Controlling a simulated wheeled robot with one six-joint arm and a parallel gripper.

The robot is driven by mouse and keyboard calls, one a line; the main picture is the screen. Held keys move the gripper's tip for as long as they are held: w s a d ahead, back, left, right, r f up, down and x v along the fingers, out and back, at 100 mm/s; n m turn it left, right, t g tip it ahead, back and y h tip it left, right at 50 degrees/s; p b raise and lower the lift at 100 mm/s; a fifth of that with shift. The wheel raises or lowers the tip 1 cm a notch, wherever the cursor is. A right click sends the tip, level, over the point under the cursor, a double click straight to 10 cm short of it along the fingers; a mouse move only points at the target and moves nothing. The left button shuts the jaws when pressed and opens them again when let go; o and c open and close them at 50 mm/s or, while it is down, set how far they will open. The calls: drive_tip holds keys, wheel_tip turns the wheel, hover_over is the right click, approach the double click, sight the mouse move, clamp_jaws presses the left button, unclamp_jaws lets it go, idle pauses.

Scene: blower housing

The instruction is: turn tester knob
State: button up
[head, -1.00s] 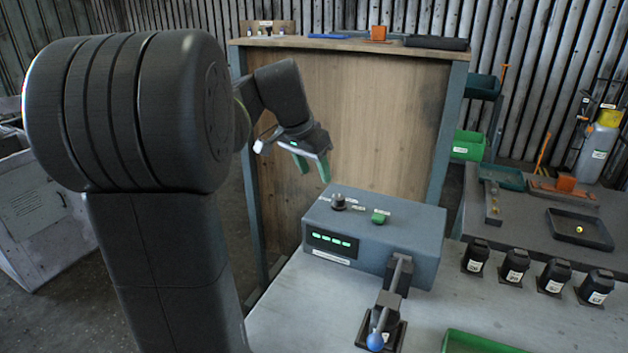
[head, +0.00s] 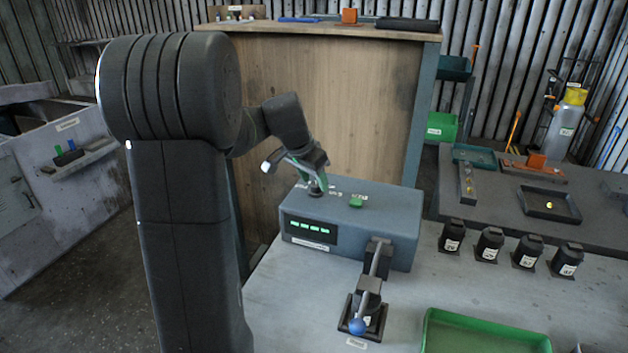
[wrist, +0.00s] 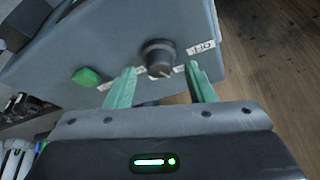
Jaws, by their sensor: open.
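The tester (head: 340,235) is a grey box on the bench with a lit green display on its front. Its black knob (head: 315,191) is on the top face, partly hidden by my gripper in the head view. In the wrist view the knob (wrist: 158,57) shows a pale pointer line and stands just beyond and between my fingertips. My gripper (head: 312,182) is open, with green fingers; in the wrist view the fingertips (wrist: 160,72) are on either side of the knob, apart from it. A green button (head: 356,201) is to the right of the knob; it also shows in the wrist view (wrist: 87,76).
A lever clamp with a blue ball handle (head: 357,326) stands in front of the tester. A green tray (head: 480,335) is at the front right. Several black labelled containers (head: 490,243) stand at right. A tall wooden panel (head: 330,110) rises behind the tester.

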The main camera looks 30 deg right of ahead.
drive_tip(key=shift+d+f, duration=0.2)
drive_tip(key=shift+f, duration=0.35)
drive_tip(key=c, duration=1)
drive_tip(key=shift+o, duration=0.2)
drive_tip(key=shift+r+n, duration=0.1)
drive_tip(key=shift+n, duration=0.2)
drive_tip(key=n, duration=0.1)
drive_tip(key=n+t+p, duration=0.1)
drive_tip(key=n, duration=0.1)
drive_tip(key=shift+s+d+r+t+y, duration=0.1)
drive_tip(key=shift+t+y, duration=0.2)
drive_tip(key=shift+s+d+n+t+y+p, duration=0.1)
drive_tip(key=shift+n+t+y+p, duration=0.25)
drive_tip(key=shift+n, duration=1)
drive_tip(key=shift+n+t+y+p, duration=0.25)
drive_tip(key=shift+n+y+p, duration=0.15)
drive_tip(key=shift+n, duration=0.95)
